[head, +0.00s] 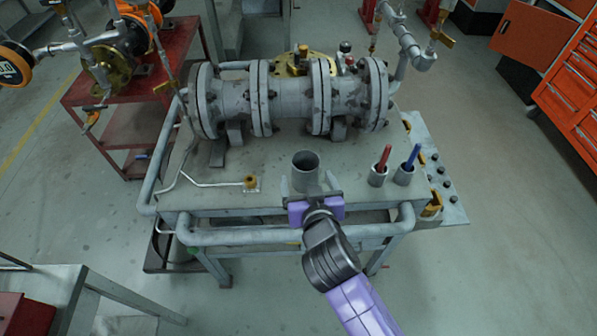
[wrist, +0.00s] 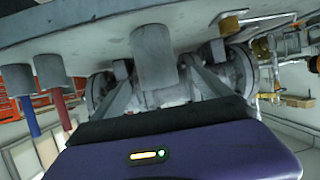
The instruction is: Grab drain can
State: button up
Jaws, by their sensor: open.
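The drain can (head: 305,168) is a plain grey open-topped cylinder standing upright near the front edge of the grey bench. My gripper (head: 308,184) is at the near side of the can, its two fingers apart and pointing toward it. In the wrist view, which is upside down, the can (wrist: 153,58) appears between the ends of the two spread fingers (wrist: 158,72). The fingers do not look closed on it, and I cannot tell whether either one touches it. The can's lower near side is partly hidden by my gripper in the head view.
The bench (head: 225,200) carries a large flanged gate valve (head: 290,97) behind the can. Two small cups with a red tool (head: 383,160) and a blue tool (head: 412,158) stand to the right. A brass fitting (head: 250,183) sits left. A pipe rail (head: 240,238) runs along the front.

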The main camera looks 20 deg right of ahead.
aim_at(303, 164)
jog(key=shift+x, duration=1)
jog(key=shift+s+d+f+p+x, duration=0.1)
jog(key=shift+f+p+x, duration=0.05)
jog(key=shift+x, duration=0.7)
jog(key=shift+s+d+f+p+x, duration=0.1)
jog(key=shift+f+x, duration=0.05)
jog(key=shift+x, duration=0.75)
jog(key=shift+s+f+p+x, duration=0.1)
jog(key=shift+p+x, duration=0.05)
jog(key=shift+x, duration=0.7)
jog(key=c, duration=1.6)
